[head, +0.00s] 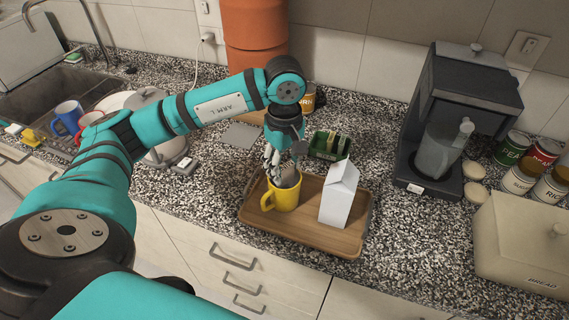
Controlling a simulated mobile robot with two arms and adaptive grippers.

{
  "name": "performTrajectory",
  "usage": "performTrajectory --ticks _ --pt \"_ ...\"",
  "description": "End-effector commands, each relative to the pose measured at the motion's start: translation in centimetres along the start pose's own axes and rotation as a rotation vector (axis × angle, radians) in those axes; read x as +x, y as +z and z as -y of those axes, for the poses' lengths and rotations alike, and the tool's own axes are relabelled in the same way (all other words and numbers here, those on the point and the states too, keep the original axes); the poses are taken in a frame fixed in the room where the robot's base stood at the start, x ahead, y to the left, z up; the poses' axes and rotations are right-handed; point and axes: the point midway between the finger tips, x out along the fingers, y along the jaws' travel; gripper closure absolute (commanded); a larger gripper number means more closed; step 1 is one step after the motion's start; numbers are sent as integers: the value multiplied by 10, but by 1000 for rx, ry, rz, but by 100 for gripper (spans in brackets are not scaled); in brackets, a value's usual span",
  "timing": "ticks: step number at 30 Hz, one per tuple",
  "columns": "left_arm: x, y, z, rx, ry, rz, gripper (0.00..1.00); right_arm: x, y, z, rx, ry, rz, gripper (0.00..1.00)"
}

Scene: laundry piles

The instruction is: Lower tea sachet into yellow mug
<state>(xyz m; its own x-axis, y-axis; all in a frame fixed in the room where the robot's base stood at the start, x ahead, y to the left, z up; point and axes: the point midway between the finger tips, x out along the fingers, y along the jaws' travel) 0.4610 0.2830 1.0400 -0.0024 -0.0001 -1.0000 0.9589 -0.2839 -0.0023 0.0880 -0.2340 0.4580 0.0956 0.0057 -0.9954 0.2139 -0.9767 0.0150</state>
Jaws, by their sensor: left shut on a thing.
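The yellow mug (285,197) stands upright on the left part of a wooden tray (310,236), with its handle to the left. My left gripper (279,176) points down right over the mug, its fingers at the mug's mouth. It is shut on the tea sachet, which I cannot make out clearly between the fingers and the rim. My right gripper is not in view.
A white carton (339,196) stands on the tray just right of the mug. A green box of sachets (328,146) sits behind the tray. A coffee machine (455,110), several cans and a bread box (525,245) are at right. The sink (50,90) is at left.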

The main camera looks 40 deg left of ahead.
Motion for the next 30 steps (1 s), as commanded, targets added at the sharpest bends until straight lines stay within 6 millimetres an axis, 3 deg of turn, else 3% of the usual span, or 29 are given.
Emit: performTrajectory --ticks 5,6,12,23,30 --pt "0 0 0 0 0 0 66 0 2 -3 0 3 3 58" --pt "0 0 0 0 0 0 51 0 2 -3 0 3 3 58" --pt "0 0 0 0 0 0 26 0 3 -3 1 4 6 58" --pt "-8 0 0 0 1 -1 26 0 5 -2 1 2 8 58" --pt "-53 0 -2 0 7 0 26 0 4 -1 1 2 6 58"
